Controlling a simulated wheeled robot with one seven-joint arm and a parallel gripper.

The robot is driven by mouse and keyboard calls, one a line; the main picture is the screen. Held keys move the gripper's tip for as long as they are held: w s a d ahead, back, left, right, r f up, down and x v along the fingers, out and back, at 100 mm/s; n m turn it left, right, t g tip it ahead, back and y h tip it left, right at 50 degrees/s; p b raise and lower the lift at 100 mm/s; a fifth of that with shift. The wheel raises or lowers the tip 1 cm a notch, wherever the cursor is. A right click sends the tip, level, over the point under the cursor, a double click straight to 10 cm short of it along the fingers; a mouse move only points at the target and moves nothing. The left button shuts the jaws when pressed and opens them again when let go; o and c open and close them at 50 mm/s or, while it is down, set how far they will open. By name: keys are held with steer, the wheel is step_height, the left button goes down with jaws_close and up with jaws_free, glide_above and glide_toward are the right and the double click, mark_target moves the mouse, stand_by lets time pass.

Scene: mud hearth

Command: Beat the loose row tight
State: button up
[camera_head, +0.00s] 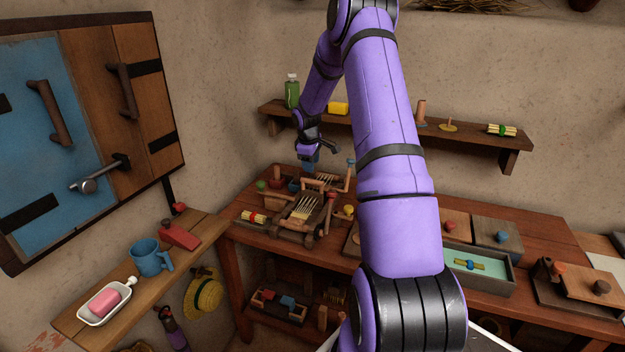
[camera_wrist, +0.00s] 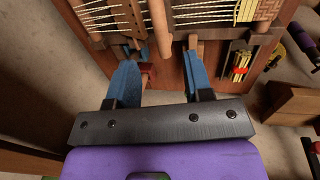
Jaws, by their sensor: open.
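A small wooden loom (camera_head: 283,224) with pale warp threads (camera_head: 303,208) stands on the left part of the workbench. In the wrist view its pale threads (camera_wrist: 215,12) show on both sides of an upright wooden bar (camera_wrist: 159,28). My gripper (camera_head: 309,164) is over the far part of the loom. In the wrist view my gripper (camera_wrist: 162,55) has its two blue fingers apart, with the wooden bar between or just beyond the tips. I cannot tell whether they touch it. The loose row itself is too small to make out.
Bundled sticks (camera_head: 253,217) lie left of the loom. A grey tray (camera_head: 491,283) is at the right. A wall shelf (camera_head: 385,125) with a green bottle (camera_head: 292,92) hangs behind. A side shelf (camera_head: 130,290) holds a blue mug (camera_head: 151,258). My arm hides the bench middle.

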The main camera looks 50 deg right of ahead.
mark_target(312, 180)
steer(key=f, duration=0.2)
steer(key=d+f, duration=0.1)
steer(key=f, duration=0.4)
steer(key=shift+w+d+f, duration=0.2)
steer(key=shift+w, duration=0.1)
jaws_close()
steer(key=shift+a, duration=0.15)
